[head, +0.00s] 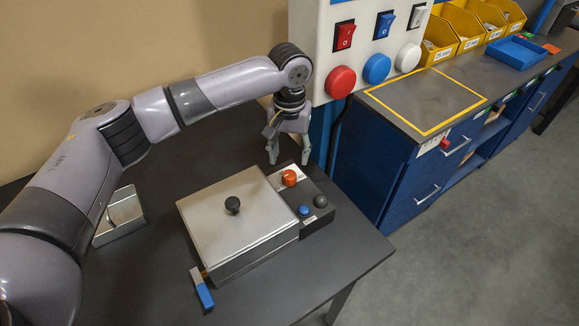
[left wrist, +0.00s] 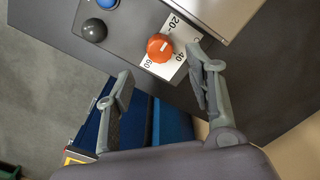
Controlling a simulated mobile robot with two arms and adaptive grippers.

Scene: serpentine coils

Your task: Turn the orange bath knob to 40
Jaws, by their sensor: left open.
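The orange bath knob (head: 289,177) sits on the dark control panel at the right side of a steel bath with a flat lid. The left wrist view shows the knob (left wrist: 159,48) from above on a white scale plate (left wrist: 184,32) marked 20, 40 and 60. A small pale mark shows on the knob; its exact reading is hard to tell. My left gripper (head: 289,158) is open and points down just behind and above the knob. In the left wrist view its fingers (left wrist: 160,78) are spread, apart from the knob, with nothing between them. My right gripper is out of view.
A blue button (head: 304,210) and a dark grey knob (head: 320,201) share the panel. The lid (head: 228,228) has a black handle. A blue-and-grey object (head: 202,289) lies at the bath's front. A switch box (head: 365,45) stands behind, right of my gripper.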

